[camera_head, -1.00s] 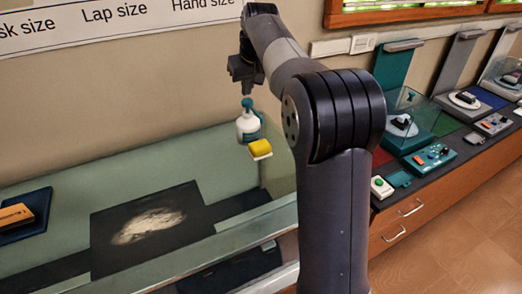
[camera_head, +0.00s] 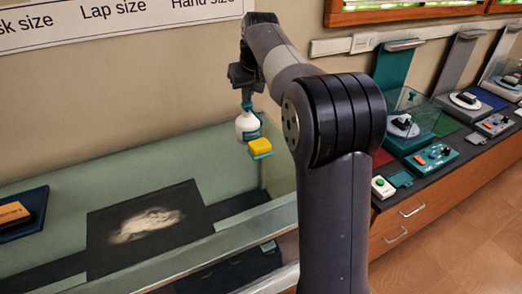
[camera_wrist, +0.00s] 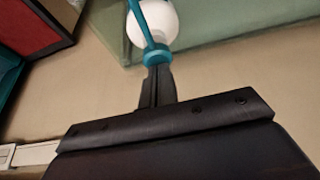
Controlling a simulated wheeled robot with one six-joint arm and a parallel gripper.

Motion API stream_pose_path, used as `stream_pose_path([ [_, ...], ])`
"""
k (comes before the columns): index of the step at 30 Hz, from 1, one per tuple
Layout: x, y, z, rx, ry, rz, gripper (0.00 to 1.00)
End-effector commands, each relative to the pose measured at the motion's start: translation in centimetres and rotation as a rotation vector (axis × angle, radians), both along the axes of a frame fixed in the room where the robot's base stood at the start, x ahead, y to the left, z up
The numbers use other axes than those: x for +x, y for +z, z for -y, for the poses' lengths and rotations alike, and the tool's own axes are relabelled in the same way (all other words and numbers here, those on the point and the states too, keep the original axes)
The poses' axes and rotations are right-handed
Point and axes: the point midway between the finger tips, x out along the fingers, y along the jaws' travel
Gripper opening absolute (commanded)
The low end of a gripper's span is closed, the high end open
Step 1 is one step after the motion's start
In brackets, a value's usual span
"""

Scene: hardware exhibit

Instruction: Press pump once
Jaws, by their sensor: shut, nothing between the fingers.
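The pump bottle (camera_head: 247,127) is white with a teal pump head (camera_head: 247,106), and it stands upright at the back of the pale green surface. In the wrist view the white bottle (camera_wrist: 165,22) and its teal pump head (camera_wrist: 156,55) are at the top centre. My gripper (camera_head: 246,97) points down, directly above the pump head. In the wrist view my gripper (camera_wrist: 155,76) is shut and empty, with its tips at the teal head, seeming to touch it. I cannot tell how far the pump is pressed down.
A yellow sponge (camera_head: 260,145) on a small holder is just in front of the bottle. A dark panel with a white patch (camera_head: 150,222) lies at the left front. A dark blue tray (camera_head: 30,225) is at the far left. Exhibit devices (camera_head: 430,158) line the counter at right.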

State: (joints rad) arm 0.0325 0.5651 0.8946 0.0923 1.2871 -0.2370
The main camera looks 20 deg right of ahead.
Motion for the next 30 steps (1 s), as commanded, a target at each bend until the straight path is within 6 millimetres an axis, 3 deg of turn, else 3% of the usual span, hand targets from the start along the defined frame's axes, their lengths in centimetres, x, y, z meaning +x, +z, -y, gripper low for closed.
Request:
stream_pose_path([
  [5, -0.1, -0.4, 0.0, 0.0, 0.0, -0.012, 0.0],
  [20, -0.1, 2.3, 0.0, 0.0, 0.001, -0.01, 0.0],
  [30, -0.1, 2.5, 0.0, 0.0, 0.0, -0.006, 0.0],
])
